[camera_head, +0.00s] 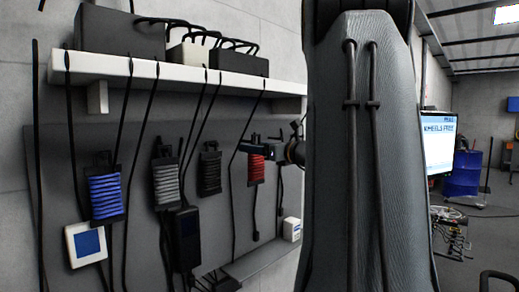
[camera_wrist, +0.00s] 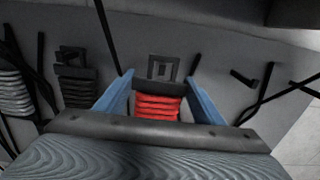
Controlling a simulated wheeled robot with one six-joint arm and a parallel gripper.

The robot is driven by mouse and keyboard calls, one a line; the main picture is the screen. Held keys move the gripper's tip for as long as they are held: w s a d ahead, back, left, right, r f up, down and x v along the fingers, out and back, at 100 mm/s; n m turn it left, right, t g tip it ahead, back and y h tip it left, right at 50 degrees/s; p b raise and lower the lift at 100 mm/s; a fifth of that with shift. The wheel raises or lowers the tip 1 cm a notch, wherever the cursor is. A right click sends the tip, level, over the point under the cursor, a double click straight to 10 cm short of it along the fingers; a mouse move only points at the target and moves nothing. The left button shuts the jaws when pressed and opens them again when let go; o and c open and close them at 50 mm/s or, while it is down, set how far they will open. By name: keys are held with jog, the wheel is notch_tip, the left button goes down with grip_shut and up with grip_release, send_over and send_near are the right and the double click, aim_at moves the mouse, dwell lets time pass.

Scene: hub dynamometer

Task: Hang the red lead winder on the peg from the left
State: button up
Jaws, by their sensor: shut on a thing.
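The red lead winder (camera_head: 256,168) has red cord wound on a dark frame with an open loop at its top. It hangs upright in my gripper (camera_head: 258,148), in front of the grey wall panel under the shelf. In the wrist view, the winder (camera_wrist: 157,106) sits between the two blue fingers of my gripper (camera_wrist: 160,82), which are shut on its dark frame. A short dark bar (camera_wrist: 243,78), perhaps a peg, sticks out from the panel right of the winder. I cannot tell whether the winder's loop touches any peg.
Blue (camera_head: 106,196), grey (camera_head: 166,183) and black (camera_head: 209,172) winders hang to the left. Thin black leads run down from the white shelf (camera_head: 200,74). A low ledge (camera_head: 262,262) holds a small white box (camera_head: 291,229). My arm hides the middle right.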

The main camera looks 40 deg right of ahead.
jog(key=shift+w+a+f+b, duration=0.15)
jog(key=shift+w+b, duration=0.1)
jog(key=shift+w, duration=0.45)
jog(key=shift+w+d+f+b, duration=0.1)
jog(key=shift+w+f+b, duration=0.15)
jog(key=shift+w, duration=0.45)
jog(key=shift+w+a+f+b, duration=0.1)
jog(key=shift+w+b, duration=0.2)
jog(key=shift+w, duration=0.4)
jog(key=o, duration=1.6)
jog(key=shift+o, duration=0.2)
jog(key=shift+f, duration=0.1)
jog(key=s+b, duration=0.2)
jog(key=s, duration=0.5)
jog(key=shift+s+d, duration=0.3)
jog(key=shift+s, duration=0.1)
